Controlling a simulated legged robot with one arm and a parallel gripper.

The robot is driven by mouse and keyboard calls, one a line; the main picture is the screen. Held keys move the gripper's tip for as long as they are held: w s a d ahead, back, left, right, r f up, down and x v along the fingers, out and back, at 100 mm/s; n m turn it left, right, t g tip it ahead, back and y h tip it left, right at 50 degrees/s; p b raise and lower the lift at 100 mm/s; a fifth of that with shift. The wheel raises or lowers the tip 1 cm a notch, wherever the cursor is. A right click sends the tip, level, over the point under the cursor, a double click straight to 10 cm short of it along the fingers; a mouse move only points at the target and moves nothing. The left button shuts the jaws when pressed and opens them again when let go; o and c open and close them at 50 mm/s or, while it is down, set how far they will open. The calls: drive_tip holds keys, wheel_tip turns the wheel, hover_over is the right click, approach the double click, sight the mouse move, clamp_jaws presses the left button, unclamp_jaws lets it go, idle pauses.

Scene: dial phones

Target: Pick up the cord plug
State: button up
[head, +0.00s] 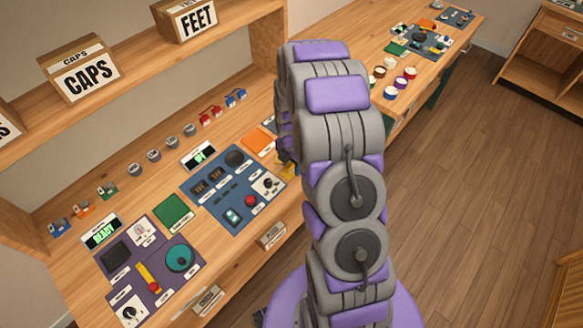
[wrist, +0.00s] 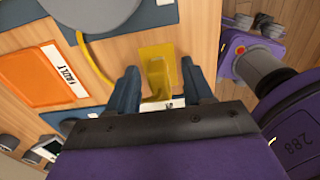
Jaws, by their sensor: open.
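A yellow block with a yellow cord beside it (wrist: 157,70), which looks like the cord plug, is in the middle of the wrist view. My gripper (wrist: 160,66) is open, with one dark blue finger on each side of the block. I see a gap on both sides, and cannot tell how far above it the fingers are. The yellow cord (wrist: 97,62) runs up from the lower left towards a grey round part. In the head view a yellow piece (head: 286,167) shows beside my arm, which hides my fingers.
An orange tray marked "FAULT" (wrist: 45,78) lies left of the block. In the head view a blue mat (head: 222,207) and a purple mat (head: 110,283) hold phone parts on the bench. A shelf with boxes (head: 79,77) is above. Open floor (head: 450,190) lies to the right.

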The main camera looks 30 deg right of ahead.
drive_tip(key=shift+a+r, duration=0.15)
drive_tip(key=shift+a, duration=0.1)
drive_tip(key=shift+c, duration=0.3)
drive_tip(key=shift+a, duration=0.1)
drive_tip(key=shift+c, duration=0.7)
drive_tip(key=shift+d, duration=0.25)
clamp_jaws()
drive_tip(key=shift+a, duration=0.1)
drive_tip(key=shift+r, duration=0.55)
drive_tip(key=r, duration=0.1)
drive_tip(key=r+p, duration=0.1)
drive_tip(key=shift+s+d+r, duration=0.25)
drive_tip(key=shift+s+r, duration=0.05)
drive_tip(key=shift+r, duration=0.1)
drive_tip(key=s+d+r+p, duration=0.1)
drive_tip(key=s+d+p, duration=0.2)
drive_tip(key=s+d, duration=0.6)
drive_tip(key=shift+s+d, duration=0.25)
drive_tip(key=shift+s, duration=1.2)
